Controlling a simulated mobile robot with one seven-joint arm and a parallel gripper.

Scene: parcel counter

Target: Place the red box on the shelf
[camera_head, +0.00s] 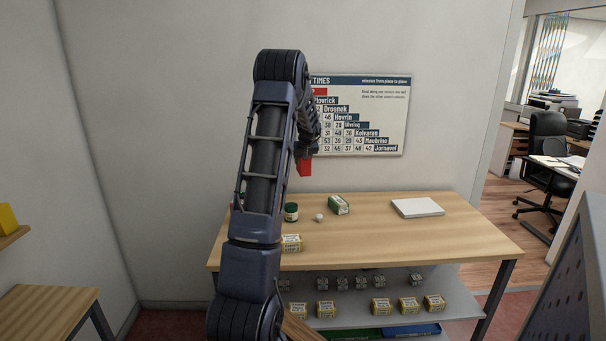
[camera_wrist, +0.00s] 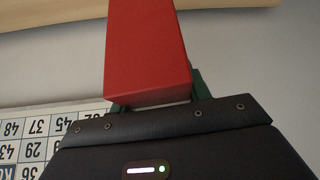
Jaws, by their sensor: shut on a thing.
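The red box (camera_head: 305,167) is held in the air above the wooden table, in front of the wall chart. In the wrist view the red box (camera_wrist: 147,50) fills the upper middle and sits between the green-edged fingers of my gripper (camera_wrist: 155,98). My gripper is shut on it. In the head view my arm hides most of the gripper. A grey shelf (camera_head: 345,290) lies under the table top. A small wooden shelf (camera_head: 12,238) is on the wall at the far left, with a yellow block (camera_head: 8,218) on it.
The table top (camera_head: 460,235) bears a green jar (camera_head: 291,211), a small white ball (camera_head: 319,218), a green carton (camera_head: 339,204), a white slab (camera_head: 417,207) and a yellow carton (camera_head: 291,243). Several yellow cartons stand on the grey shelf. A wooden table (camera_head: 45,310) is at lower left.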

